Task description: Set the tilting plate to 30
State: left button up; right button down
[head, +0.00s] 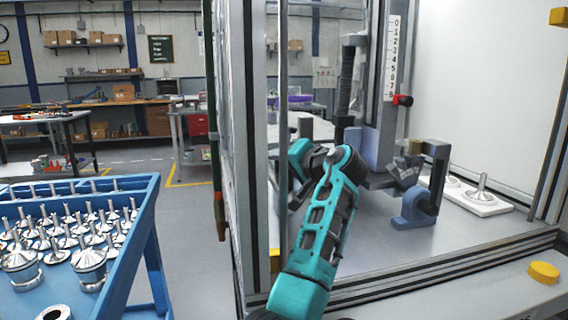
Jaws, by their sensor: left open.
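The tilting-plate fixture stands on the floor of the glazed enclosure, right of centre in the head view. Its dark plate (405,171) is tilted, between a blue-grey foot (411,211) and an upright bracket (437,163). I cannot read its angle or any angle scale. My teal left arm reaches up through the enclosure's front opening. My left gripper (384,181) appears just left of the plate, open; its fingers are small and partly hidden by my arm. I cannot tell whether it touches the plate. My right gripper is out of view.
A white pad (492,207) holding a metal part lies right. A yellow button (543,272) is on the front ledge. A blue cart (140,215) with several metal parts stands left.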

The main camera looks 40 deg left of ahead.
pick_arm(q)
grip_shut()
dwell(0.3)
dwell(0.3)
